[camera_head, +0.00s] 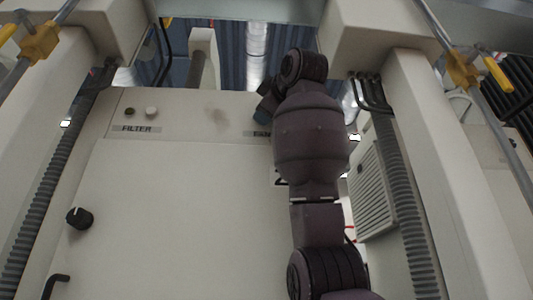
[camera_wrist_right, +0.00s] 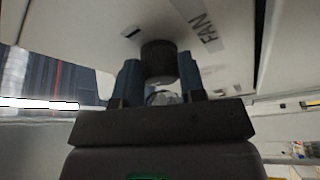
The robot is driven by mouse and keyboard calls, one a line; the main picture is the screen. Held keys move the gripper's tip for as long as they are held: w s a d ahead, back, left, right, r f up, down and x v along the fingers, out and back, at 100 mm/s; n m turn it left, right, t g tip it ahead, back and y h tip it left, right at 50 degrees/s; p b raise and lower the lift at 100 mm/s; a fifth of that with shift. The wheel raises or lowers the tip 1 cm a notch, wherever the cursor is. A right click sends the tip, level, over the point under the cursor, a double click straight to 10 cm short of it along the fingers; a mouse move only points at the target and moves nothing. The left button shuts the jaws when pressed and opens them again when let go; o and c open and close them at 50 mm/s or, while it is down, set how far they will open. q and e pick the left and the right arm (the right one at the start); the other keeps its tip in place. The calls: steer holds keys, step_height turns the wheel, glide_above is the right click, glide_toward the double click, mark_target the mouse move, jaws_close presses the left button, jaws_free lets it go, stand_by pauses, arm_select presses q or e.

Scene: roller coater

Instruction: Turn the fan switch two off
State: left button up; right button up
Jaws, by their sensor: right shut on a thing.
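The fan switch (camera_wrist_right: 159,60) is a dark round knob on the pale panel, beside the FAN label (camera_wrist_right: 205,31) in the right wrist view. My right gripper (camera_wrist_right: 158,70) is shut on this knob, with one blue finger on each side of it. In the head view, my right arm covers the knob and most of the FAN label, and only a bit of the gripper (camera_head: 262,113) shows at the arm's left edge. The knob's turned position cannot be read. My left gripper is not in view.
The panel (camera_head: 180,210) also bears a FILTER label (camera_head: 137,129) with two small round controls above it, and a black knob (camera_head: 79,218) at lower left. Ribbed hoses (camera_head: 405,200) run down both sides. Yellow-handled valves (camera_head: 463,68) stand near the upper corners.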

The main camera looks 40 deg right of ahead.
stand_by(0.5)
steer(key=o, duration=0.9)
steer(key=shift+b+v, duration=1.45)
steer(key=shift+v, duration=4)
steer(key=shift+d+r, duration=0.1)
